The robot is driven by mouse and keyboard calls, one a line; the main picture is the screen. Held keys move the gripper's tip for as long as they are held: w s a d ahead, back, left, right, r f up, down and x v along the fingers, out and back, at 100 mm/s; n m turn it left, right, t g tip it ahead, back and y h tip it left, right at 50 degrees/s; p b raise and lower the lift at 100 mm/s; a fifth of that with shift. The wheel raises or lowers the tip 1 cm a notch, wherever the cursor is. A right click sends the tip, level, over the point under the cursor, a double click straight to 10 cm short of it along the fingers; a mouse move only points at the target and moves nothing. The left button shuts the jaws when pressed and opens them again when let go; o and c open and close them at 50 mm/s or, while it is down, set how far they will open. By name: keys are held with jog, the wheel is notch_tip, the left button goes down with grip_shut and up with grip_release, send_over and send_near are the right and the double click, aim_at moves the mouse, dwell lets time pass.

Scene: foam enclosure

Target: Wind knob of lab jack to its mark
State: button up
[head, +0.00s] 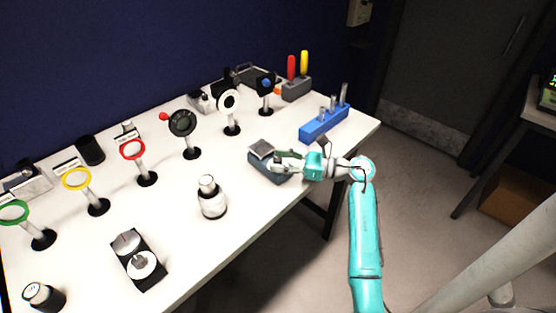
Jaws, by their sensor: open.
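The lab jack (261,149) appears to be the low dark blue-grey unit with a flat grey top plate, on the white table near its front right edge. My gripper (277,162) is open and reaches in from the right, with its fingers at the right side of the jack. In this view the fingers overlap the jack's body. I cannot tell whether they touch it. The jack's knob and its mark are hidden or too small to make out.
A blue block with metal posts (325,124) stands behind my gripper to the right. A white and grey cylinder (211,198) stands left of the jack. Several ring and dial stands, including a black dial (182,122), line the table's back. Bare table lies between.

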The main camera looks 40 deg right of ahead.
jog(key=v, duration=1.1)
dwell(0.3)
jog(key=s+a+m+t+h, duration=0.1)
jog(key=s+a+m+t, duration=0.3)
jog(key=a+m, duration=0.6)
jog(key=s+a+m+t, duration=0.35)
jog(key=a+m, duration=0.35)
jog(key=a, duration=0.6)
jog(key=s+a+f+m+g+h, duration=0.2)
jog(key=s+m+h, duration=0.1)
jog(key=s+m, duration=0.4)
jog(key=s+a+f+m+g+h, duration=0.2)
jog(key=s+f+m+g+h, duration=0.1)
jog(key=s+m, duration=0.5)
jog(key=s+a+f+m+g+h, duration=0.2)
jog(key=s+a+m+h, duration=0.1)
jog(key=s+m, duration=0.4)
jog(key=m, duration=0.3)
jog(key=shift+s+f+m+g, duration=0.3)
jog(key=shift+s+m+g, duration=0.05)
jog(key=shift+s+m, duration=0.05)
